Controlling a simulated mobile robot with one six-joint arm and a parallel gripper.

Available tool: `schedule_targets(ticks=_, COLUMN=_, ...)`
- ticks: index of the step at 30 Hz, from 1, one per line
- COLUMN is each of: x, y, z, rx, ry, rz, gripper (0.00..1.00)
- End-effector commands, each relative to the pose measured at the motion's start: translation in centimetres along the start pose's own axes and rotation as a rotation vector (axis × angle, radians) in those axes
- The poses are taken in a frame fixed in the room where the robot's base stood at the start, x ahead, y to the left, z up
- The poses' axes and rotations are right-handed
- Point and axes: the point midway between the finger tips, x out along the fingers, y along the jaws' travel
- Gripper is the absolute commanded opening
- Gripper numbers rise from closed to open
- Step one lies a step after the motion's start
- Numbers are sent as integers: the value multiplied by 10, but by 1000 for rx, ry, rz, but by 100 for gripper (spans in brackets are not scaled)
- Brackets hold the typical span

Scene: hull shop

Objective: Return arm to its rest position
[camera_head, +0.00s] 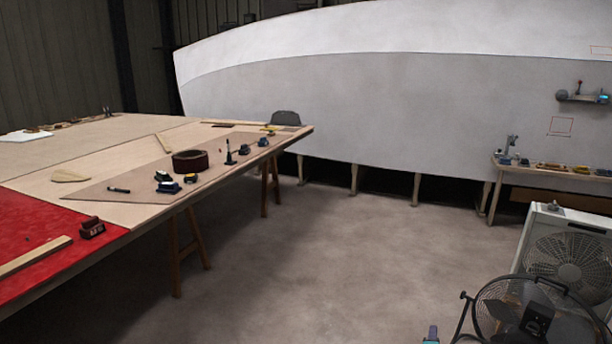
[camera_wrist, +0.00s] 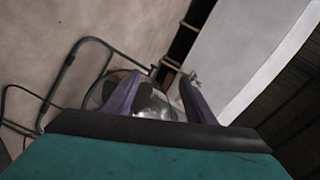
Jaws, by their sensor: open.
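My gripper (camera_wrist: 159,79) shows in the wrist view as two purple-grey fingers, spread apart, with a dark bar and a teal body below them. No held object shows between the fingers; a round fan-like shape (camera_wrist: 152,101) lies beyond them. In the head view a small teal and purple piece at the bottom edge looks like part of my arm's end. The rest of the arm is out of that view.
A black floor fan (camera_head: 530,312) and a white fan unit (camera_head: 568,245) stand at lower right. A long workbench (camera_head: 110,215) with tools fills the left. A pale hull (camera_head: 350,115) spans the back, with a side table (camera_head: 550,173) at right. The middle floor (camera_head: 330,260) is clear.

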Motion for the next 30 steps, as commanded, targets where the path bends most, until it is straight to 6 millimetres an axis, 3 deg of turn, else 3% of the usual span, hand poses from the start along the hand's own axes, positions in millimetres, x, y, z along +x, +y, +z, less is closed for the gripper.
schedule_targets(ticks=2, x=-14, y=-4, z=24, rx=-41, ry=-59, rz=30, gripper=50)
schedule_targets(ticks=8, x=-48, y=11, z=83, rx=-167, ry=-216, rz=112, gripper=50)
schedule_targets(ticks=14, x=-95, y=35, z=138, rx=-324, ry=-393, rz=208, gripper=50)
schedule_targets(ticks=18, x=-137, y=58, z=170, rx=-453, ry=-531, rz=285, gripper=50)
schedule_targets(ticks=24, x=-212, y=100, z=200, rx=-675, ry=-756, rz=415, gripper=50)
schedule_targets(ticks=30, x=-289, y=144, z=203, rx=-900, ry=-978, rz=551, gripper=50)
